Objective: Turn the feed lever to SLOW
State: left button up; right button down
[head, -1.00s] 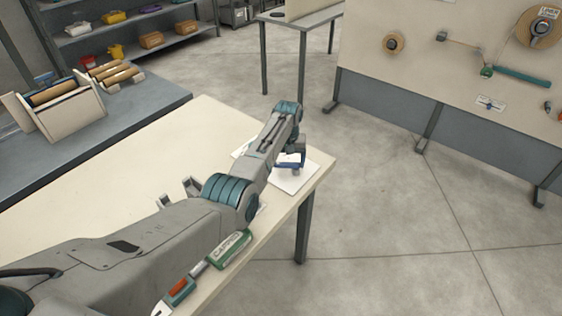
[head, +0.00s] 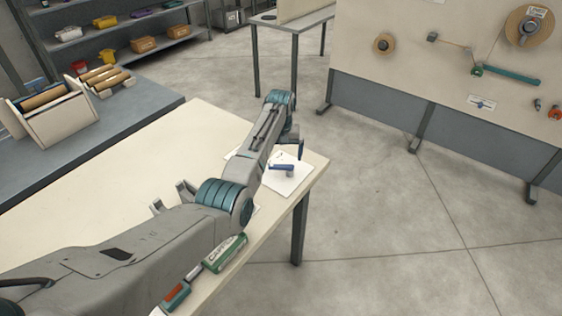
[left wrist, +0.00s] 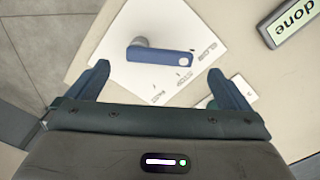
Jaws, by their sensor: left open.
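The feed lever (head: 283,168) is a blue bar on a grey post, standing on a white plate (head: 290,185) at the table's right corner. In the left wrist view the lever (left wrist: 160,56) has its free end pointing right, near a label that looks like SLOW (left wrist: 208,51). A STOP label (left wrist: 184,83) and a third, unreadable label (left wrist: 159,97) are also on the plate (left wrist: 125,80). My left gripper (left wrist: 158,72) is open, its fingers apart with nothing between them. In the head view the left gripper (head: 298,148) is just above the lever. My right gripper is not in view.
A sign reading "done" (left wrist: 292,20) lies beside the plate. A green device (head: 224,253) and a red-and-green one (head: 176,293) lie along the table's front edge. A panel with reels (head: 450,75) stands at the right, across open floor.

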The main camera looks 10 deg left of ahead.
aim_at(281, 166)
pick_arm(q)
notch_tip(281, 166, up, 7)
jog(key=b, duration=0.1)
dwell(0.5)
